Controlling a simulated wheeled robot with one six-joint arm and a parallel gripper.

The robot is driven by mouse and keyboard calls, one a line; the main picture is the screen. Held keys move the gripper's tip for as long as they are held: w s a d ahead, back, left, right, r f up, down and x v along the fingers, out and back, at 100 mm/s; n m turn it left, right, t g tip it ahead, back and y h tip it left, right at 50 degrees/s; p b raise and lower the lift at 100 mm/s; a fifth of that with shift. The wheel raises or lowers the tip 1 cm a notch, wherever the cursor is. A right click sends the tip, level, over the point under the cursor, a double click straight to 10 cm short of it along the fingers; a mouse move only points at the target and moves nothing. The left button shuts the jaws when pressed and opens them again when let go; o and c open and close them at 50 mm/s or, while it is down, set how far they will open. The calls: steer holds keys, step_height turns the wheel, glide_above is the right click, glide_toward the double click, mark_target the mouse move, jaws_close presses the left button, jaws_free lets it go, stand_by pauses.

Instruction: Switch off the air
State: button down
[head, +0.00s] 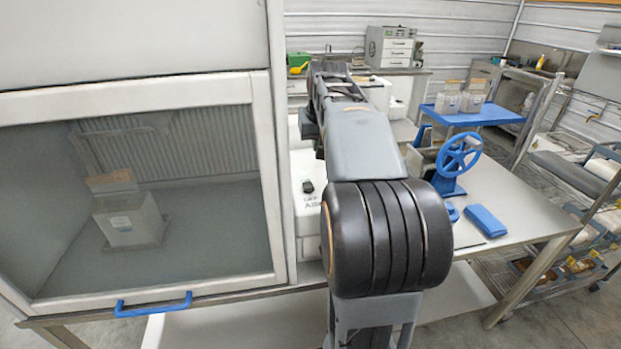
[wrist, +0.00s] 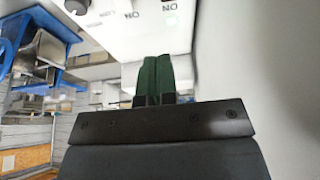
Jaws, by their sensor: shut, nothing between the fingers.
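A white control box (head: 305,215) stands just right of the glass-fronted cabinet. It carries a small black switch (head: 308,187) with lettering below it that seems to read "AIR". In the head view my arm hides the gripper.
The cabinet's glass front (head: 150,200) has a blue handle (head: 153,304) below; a box stands inside. Right of my arm, a blue handwheel (head: 459,154) and blue block (head: 486,221) stand on the steel table (head: 520,205). A blue-topped cart (head: 490,115) stands behind.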

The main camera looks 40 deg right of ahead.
steer(key=shift+a, duration=0.1)
glide_above(308, 186)
steer(key=s+d, duration=0.1)
steer(key=s, duration=0.1)
steer(key=f, duration=0.8)
steer(key=shift+w+f+p, duration=0.2)
steer(key=shift+f+p, duration=0.05)
steer(key=shift+p, duration=0.15)
steer(key=f, duration=0.3)
steer(key=shift+s+a, duration=0.2)
steer(key=shift+s, duration=0.15)
steer(key=shift+s+a+f, duration=0.1)
steer(key=shift+s+f, duration=0.1)
steer(key=shift+f, duration=0.45)
steer(key=shift+f, duration=0.15)
